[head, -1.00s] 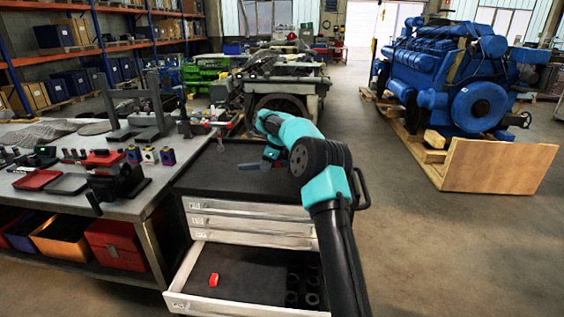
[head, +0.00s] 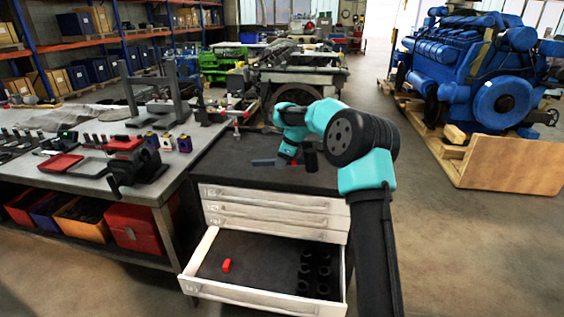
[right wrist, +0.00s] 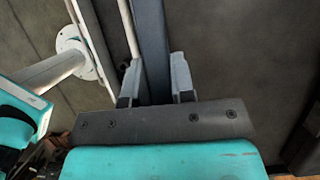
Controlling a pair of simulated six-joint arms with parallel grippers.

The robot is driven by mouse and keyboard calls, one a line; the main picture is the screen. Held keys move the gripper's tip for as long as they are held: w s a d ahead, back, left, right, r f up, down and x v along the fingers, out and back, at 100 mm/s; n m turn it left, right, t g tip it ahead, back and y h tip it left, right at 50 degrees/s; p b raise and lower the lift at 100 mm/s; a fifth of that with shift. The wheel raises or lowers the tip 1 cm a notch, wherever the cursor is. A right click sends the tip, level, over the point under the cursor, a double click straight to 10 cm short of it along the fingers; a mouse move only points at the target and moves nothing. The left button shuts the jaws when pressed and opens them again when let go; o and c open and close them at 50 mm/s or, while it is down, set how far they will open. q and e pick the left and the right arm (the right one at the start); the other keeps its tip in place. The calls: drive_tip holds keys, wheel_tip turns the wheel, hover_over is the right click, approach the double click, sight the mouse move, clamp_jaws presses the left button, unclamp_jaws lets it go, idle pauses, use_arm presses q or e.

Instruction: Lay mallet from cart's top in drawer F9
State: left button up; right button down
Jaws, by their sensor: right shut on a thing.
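My right gripper (head: 284,160) is low over the black top of the cart (head: 225,170). It is shut on the mallet, whose blue-grey handle (head: 263,162) sticks out to its left; a dark block beside the gripper on the right looks like the mallet's head (head: 309,158). In the right wrist view the handle (right wrist: 152,45) runs between the two fingers. I cannot tell whether the mallet still touches the top. The cart's lowest visible drawer (head: 205,246) is pulled open; its label is too small to read. My left gripper is not in view.
The open drawer holds a small red object (head: 227,265) at left and several black cylinders (head: 305,272) at right. Its middle is bare. Shut drawers (head: 270,208) lie above it. A workbench (head: 165,190) with tools and trays stands close on the left.

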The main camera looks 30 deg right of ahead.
drive_tip(key=c, duration=1.5)
unclamp_jaws()
drive_tip(key=shift+c, duration=0.2)
clamp_jaws()
drive_tip(key=shift+r, duration=0.1)
drive_tip(key=shift+r, duration=1.95)
